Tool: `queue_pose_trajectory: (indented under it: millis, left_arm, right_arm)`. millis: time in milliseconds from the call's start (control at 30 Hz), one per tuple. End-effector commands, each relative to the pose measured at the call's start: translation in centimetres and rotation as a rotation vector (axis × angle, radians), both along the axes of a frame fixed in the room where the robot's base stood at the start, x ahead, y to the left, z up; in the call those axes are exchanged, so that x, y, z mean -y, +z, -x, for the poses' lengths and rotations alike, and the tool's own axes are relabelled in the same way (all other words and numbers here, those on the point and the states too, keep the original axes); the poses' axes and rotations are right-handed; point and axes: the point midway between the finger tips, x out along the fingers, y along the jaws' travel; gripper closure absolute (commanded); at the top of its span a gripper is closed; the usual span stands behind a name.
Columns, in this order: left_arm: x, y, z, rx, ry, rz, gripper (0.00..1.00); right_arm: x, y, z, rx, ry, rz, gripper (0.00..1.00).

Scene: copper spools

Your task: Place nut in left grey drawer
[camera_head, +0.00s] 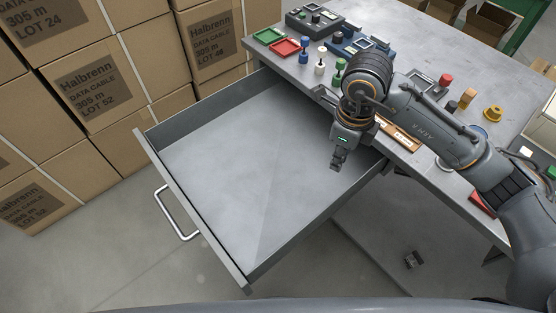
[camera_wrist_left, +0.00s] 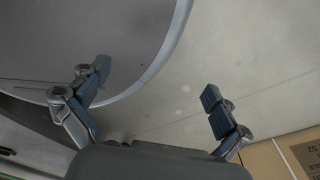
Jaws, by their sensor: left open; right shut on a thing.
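The grey drawer (camera_head: 215,165) is pulled well out from the left side of the table, and its visible floor is bare. My right gripper (camera_head: 338,160) points down over the drawer's right part, near the table edge. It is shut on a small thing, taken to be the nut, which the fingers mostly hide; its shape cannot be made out. My left gripper (camera_wrist_left: 155,85) is open and empty in the left wrist view, above the floor and away from the drawer. It does not show in the head view.
The grey table (camera_head: 455,155) carries green (camera_head: 269,36) and red (camera_head: 286,47) trays, several coloured pegs and a yellow part (camera_head: 493,113). Stacked cardboard boxes (camera_head: 95,80) stand behind the drawer. The drawer handle (camera_head: 172,215) sticks out at left. A small dark object (camera_head: 412,260) lies low beneath the table.

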Motion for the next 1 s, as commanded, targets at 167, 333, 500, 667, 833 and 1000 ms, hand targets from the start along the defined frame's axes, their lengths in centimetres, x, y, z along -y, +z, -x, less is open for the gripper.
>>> queue_pose_trajectory:
  millis: [167,333,500,667,833,1000]
  left_arm:
    - [-0.8,-3.1,0.0,0.000,-0.003,-0.011,0.00]
    - [-1.4,-4.3,0.0,0.000,-0.002,-0.017,0.00]
    - [-1.4,-4.7,0.0,0.000,-0.001,-0.017,0.00]
    - [-1.4,-4.7,0.0,0.000,0.000,-0.017,0.00]
    - [-1.4,-4.6,0.0,0.000,0.000,-0.017,0.00]
    - [-1.3,-4.6,0.0,0.000,0.000,-0.015,0.00]
  right_arm:
    - [-0.9,-4.0,-0.7,-0.016,-0.430,-0.011,1.00]
    - [-1.3,-5.7,-1.1,-0.024,-0.712,-0.012,1.00]
    - [-1.5,-6.9,-1.2,-0.029,-0.834,-0.010,1.00]
    - [-1.4,-9.7,-1.1,-0.032,-0.848,-0.008,1.00]
    - [-1.5,-12.1,-1.2,-0.030,-0.845,-0.011,1.00]
    - [-1.4,-13.4,-1.2,-0.030,-0.845,-0.011,1.00]
